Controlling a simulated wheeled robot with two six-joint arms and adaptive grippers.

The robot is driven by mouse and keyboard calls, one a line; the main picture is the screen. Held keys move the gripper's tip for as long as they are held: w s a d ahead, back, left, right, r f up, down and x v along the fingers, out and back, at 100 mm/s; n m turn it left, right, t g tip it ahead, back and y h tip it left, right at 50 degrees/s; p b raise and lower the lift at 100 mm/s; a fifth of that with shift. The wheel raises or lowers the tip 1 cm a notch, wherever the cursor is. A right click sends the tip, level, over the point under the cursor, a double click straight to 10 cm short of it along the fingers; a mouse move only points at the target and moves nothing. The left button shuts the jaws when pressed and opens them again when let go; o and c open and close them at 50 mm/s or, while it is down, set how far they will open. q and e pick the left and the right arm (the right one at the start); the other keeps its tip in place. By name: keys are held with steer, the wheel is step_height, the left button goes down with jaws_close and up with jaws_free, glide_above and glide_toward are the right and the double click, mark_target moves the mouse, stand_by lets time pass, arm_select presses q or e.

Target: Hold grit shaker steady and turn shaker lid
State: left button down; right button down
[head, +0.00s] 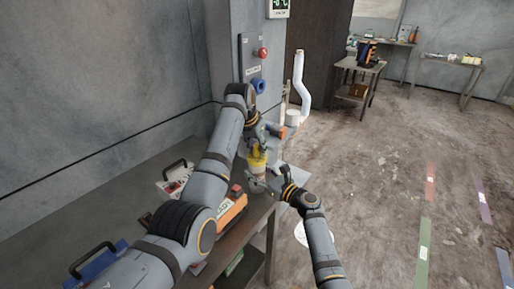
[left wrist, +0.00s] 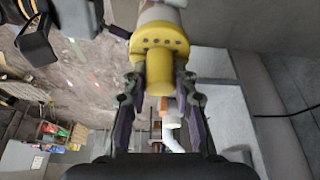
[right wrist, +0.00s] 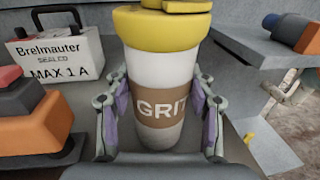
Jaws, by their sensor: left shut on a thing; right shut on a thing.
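The grit shaker (right wrist: 168,75) is a white cylinder with a brown band lettered "GRIT". It looks upright in the right wrist view. My right gripper (right wrist: 164,118) is shut around its body at the band. The yellow shaker lid (right wrist: 162,28) sits on top of the shaker. In the left wrist view the lid (left wrist: 158,62) has a wide rim with holes and a narrower knob. My left gripper (left wrist: 159,88) is shut on that knob. In the head view the lid (head: 257,160) shows small between my two grippers; the shaker body is mostly hidden there.
A white box (right wrist: 60,55) labelled "Brelmauter" with a black handle stands left of the shaker. An orange and dark device (right wrist: 35,120) is close on the left. A grey bench (head: 120,195) runs along the wall.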

arm_select(q)
steer(key=m+h, duration=0.1)
steer(key=m, duration=0.2)
steer(key=shift+g, duration=0.4)
steer(key=shift+m+g+h, duration=0.4)
steer(key=shift+m+g, duration=0.2)
steer(key=shift+m, duration=1.4)
steer(key=c, duration=1.1)
jaws_free()
steer(key=shift+o, duration=0.2)
steer(key=v, duration=1.2)
steer(key=shift+a, duration=0.1)
